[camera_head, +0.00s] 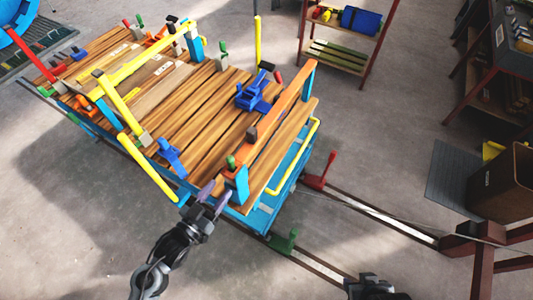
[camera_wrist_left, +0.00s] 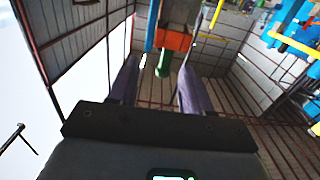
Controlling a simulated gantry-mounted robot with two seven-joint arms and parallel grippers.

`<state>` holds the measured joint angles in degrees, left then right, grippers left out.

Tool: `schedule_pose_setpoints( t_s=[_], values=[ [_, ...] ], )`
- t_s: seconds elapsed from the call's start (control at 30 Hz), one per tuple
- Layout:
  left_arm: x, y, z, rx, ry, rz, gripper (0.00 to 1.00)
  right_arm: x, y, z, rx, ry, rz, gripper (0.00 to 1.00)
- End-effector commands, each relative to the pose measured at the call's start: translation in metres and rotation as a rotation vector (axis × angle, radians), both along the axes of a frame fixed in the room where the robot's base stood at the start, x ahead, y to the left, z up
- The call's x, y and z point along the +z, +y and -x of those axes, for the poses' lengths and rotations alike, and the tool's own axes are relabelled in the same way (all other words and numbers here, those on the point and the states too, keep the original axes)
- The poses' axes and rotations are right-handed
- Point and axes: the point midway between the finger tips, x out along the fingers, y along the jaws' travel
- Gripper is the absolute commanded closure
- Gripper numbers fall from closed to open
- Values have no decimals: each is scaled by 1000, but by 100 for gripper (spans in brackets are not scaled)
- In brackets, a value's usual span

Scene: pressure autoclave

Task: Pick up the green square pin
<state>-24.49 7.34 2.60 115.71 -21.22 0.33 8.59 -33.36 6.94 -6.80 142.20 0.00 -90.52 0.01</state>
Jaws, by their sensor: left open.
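A small green pin (camera_head: 231,162) stands upright at the near end of the orange bar, on the corner of the wooden-topped cart. In the left wrist view a green pin (camera_wrist_left: 163,66) shows beside an orange block (camera_wrist_left: 173,39), lined up between the fingers; I cannot tell how deep it sits. My left gripper (camera_head: 215,194) is open and empty, just below and left of that corner in the head view. Its two purple fingers also show in the left wrist view (camera_wrist_left: 159,68), spread apart. Part of my right arm's dark end (camera_head: 375,288) shows at the bottom edge, its fingers hidden.
The cart's wooden top (camera_head: 190,100) carries blue clamps (camera_head: 258,93), yellow bars (camera_head: 120,103) and other small green pins. A larger green block (camera_head: 283,241) and a red lever (camera_head: 320,172) stand by floor rails.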

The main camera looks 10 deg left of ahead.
Motion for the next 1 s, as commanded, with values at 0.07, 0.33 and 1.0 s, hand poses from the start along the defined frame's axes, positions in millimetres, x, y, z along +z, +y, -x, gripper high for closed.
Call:
schedule_pose_setpoints(
  t_s=[0.07,0.33,1.0],
  values=[
    [15,5,-5,9,-7,-5,51,13,0,0,1,-1,0,57],
    [29,-1,-31,11,-28,-3,51,16,1,-1,3,-2,0,57],
    [23,-24,-92,11,-26,-5,51,9,1,-1,1,0,-2,57]
  ],
)
